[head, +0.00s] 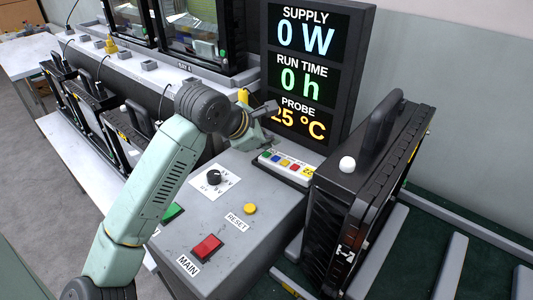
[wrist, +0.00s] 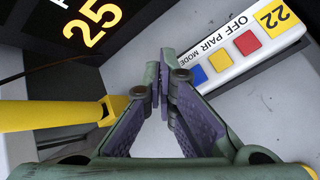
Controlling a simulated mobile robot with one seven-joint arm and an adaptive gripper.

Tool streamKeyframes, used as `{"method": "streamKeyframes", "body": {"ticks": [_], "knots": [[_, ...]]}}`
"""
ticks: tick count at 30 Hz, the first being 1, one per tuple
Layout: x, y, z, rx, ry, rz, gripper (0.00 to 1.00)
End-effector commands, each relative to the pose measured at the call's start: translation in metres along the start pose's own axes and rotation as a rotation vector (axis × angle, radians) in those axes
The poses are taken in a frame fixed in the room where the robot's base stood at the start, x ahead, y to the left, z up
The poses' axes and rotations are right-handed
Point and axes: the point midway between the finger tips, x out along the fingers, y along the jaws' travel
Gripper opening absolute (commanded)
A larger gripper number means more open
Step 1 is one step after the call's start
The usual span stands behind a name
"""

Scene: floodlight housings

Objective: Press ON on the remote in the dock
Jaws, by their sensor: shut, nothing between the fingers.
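The remote (head: 287,167) is a white bar with a row of coloured buttons, lying on the grey console below the display. In the head view its left-end button looks green. In the wrist view, the remote (wrist: 240,52) shows blue, yellow and red buttons, the words OFF, PAIR and MODE, and a yellow 22 label. Its left end is hidden behind my fingers, and no ON label is visible. My gripper (head: 266,144) is shut and empty, above the remote's left end. In the wrist view the gripper's fingertips (wrist: 163,72) meet left of the blue button.
The black display (head: 316,75) stands behind the remote. A black floodlight housing (head: 368,190) stands close on the right. The console also has a dial (head: 213,177), a yellow RESET button (head: 250,208) and a red MAIN switch (head: 206,248). A yellow part (wrist: 55,112) is left of my fingers.

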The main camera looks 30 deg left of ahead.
Motion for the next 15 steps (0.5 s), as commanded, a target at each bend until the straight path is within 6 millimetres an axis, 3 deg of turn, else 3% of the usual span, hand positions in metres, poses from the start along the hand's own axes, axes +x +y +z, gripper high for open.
{"method": "streamKeyframes", "body": {"ticks": [15], "knots": [[0.0034,-0.0022,-0.0026,0.0,0.0,0.0,0.0]]}}
